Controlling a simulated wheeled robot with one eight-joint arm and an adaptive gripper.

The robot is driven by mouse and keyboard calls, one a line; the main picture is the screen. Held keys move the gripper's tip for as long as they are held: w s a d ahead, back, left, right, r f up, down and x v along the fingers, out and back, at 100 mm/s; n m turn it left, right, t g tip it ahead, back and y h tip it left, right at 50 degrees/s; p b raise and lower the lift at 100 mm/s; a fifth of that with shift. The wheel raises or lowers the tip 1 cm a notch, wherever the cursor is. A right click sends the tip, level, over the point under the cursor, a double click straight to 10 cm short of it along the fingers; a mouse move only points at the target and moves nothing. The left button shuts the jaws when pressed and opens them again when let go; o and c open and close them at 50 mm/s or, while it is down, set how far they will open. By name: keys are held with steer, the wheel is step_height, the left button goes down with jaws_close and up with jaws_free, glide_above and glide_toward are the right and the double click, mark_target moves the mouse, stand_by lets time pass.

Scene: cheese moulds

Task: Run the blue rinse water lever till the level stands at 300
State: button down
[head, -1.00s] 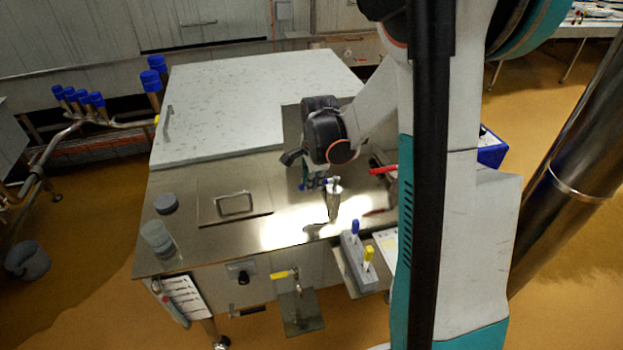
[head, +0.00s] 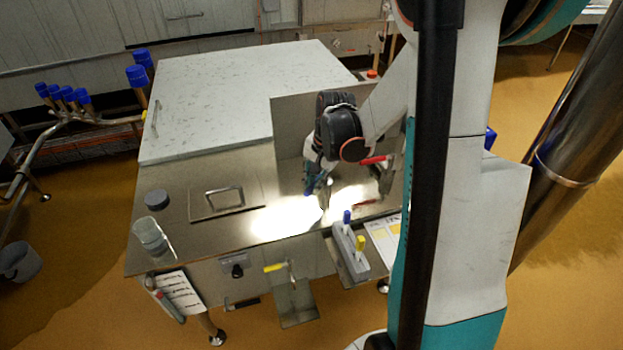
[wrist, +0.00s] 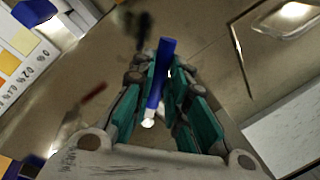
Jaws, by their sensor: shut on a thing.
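The blue lever (head: 318,181) is at the spout on the steel top, partly hidden by my gripper (head: 311,189). In the wrist view its straight blue handle (wrist: 161,72) lies between the teal finger pads of my gripper (wrist: 161,103), which is shut on it. A pale tip shows at the handle's near end. A red lever (head: 376,159) stands just to the right of my wrist. I cannot see a readable water level or the 300 mark.
A grey block (head: 349,253) with blue and yellow handled tools stands at the front edge beside a chart. A clear beaker (head: 150,236), dark puck (head: 157,199) and hatch handle (head: 225,196) are left. A yellow lever (head: 274,268) is on the front. An upright panel rises behind my gripper.

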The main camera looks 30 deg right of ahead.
steer(key=shift+s+d+n, duration=0.1)
steer(key=shift+s+n, duration=0.05)
steer(key=shift+n, duration=0.15)
steer(key=c, duration=1.6)
jaws_free()
steer(key=shift+o, duration=0.2)
steer(key=shift+r, duration=0.1)
step_height(320, 180, up, 12)
steer(key=s+d, duration=0.1)
steer(key=s, duration=0.1)
steer(key=shift+f, duration=0.2)
steer(key=shift+d, duration=0.1)
